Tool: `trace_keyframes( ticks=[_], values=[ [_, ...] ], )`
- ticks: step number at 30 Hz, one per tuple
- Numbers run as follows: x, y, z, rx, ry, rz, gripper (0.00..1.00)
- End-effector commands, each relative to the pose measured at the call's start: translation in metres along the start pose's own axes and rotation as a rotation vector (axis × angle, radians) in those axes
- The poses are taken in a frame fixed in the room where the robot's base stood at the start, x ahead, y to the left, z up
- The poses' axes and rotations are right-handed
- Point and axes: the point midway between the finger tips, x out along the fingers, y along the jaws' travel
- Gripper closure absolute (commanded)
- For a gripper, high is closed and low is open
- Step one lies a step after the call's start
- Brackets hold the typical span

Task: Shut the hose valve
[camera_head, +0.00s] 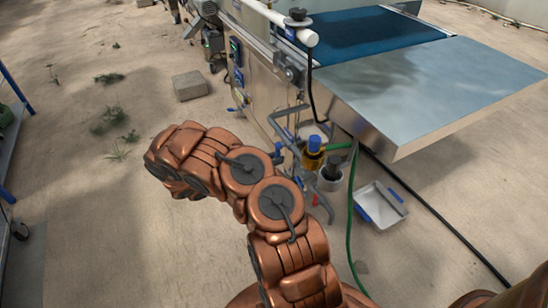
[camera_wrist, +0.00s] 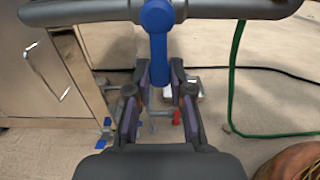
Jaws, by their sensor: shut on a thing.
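In the wrist view a blue lever handle (camera_wrist: 157,42) hangs down from a grey horizontal pipe (camera_wrist: 85,10) across the top. I take it for the hose valve's handle. My gripper (camera_wrist: 160,78) has one finger on each side of the handle's lower end and is shut on it.
The steel machine (camera_head: 262,85) stands behind my arm, with an overhanging table (camera_head: 430,85) at right. A yellow-and-black unit (camera_head: 313,157), a red handle (camera_head: 316,200) and a pale tray (camera_head: 372,203) are near the floor. A concrete block (camera_head: 190,86) lies left; floor there is mostly clear.

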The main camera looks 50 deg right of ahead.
Motion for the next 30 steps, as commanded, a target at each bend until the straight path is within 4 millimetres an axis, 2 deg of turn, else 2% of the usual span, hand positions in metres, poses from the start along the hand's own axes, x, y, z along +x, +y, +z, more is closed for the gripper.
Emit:
trace_keyframes(
  ticks=[10,11,18,26,30],
  values=[
    [0.0004,-0.0012,-0.0004,-0.003,0.000,-0.003,1.00],
    [0.0005,-0.0012,-0.0004,-0.003,0.000,-0.003,0.76],
    [0.0003,-0.0007,-0.0002,-0.002,0.000,-0.002,0.53],
    [-0.0003,-0.0004,-0.0001,-0.001,0.000,-0.001,0.53],
    [-0.0080,0.0003,0.0000,-0.001,-0.001,0.001,0.53]
  ],
)
